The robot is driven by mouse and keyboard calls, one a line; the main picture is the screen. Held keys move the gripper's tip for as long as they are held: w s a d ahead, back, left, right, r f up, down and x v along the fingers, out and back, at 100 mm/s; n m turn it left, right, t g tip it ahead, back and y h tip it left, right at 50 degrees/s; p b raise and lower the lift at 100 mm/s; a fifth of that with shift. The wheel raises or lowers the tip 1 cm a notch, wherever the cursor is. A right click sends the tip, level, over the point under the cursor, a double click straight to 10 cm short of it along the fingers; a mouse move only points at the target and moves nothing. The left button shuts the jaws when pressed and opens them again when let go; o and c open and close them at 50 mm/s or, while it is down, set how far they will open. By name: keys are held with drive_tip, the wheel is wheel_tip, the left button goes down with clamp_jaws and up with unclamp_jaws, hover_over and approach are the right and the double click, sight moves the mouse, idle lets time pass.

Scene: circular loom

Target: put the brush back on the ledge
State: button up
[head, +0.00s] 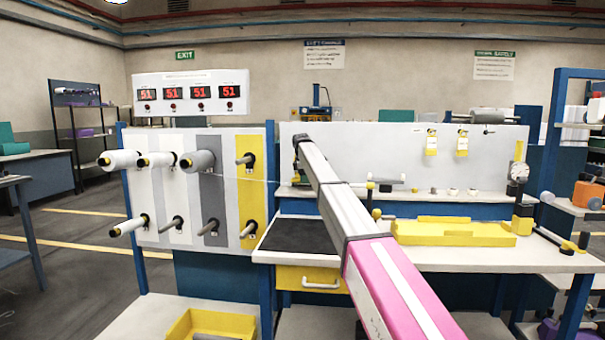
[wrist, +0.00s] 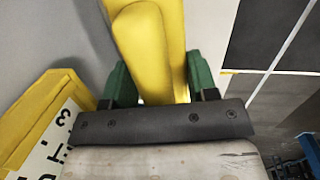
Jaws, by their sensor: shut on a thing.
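My gripper (wrist: 158,85) shows in the wrist view with a green finger on each side. It is shut on a long yellow piece with a rounded end, which I take to be the brush (wrist: 150,45). Its bristles cannot be made out. In the head view my arm reaches away toward the white back panel, and the gripper and brush are mostly hidden behind it. The ledge (head: 480,199) runs along the foot of that panel, with several small parts on it, and my arm crosses in front of it.
A yellow tray (head: 450,232) and a dial gauge (head: 518,172) are on the workbench. A dark mat (head: 298,236) lies left of my arm. The spool panel (head: 180,190) stands at left with protruding pegs. A yellow bin (head: 208,324) sits low.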

drive_tip(key=shift+f, duration=0.85)
drive_tip(key=o, duration=1)
drive_tip(key=shift+f, duration=0.1)
drive_tip(key=r, duration=0.3)
drive_tip(key=s+a+r, duration=0.1)
drive_tip(key=r, duration=0.6)
drive_tip(key=shift+s+a+r, duration=0.15)
drive_tip(key=shift+s+r, duration=0.1)
drive_tip(key=shift+s, duration=0.15)
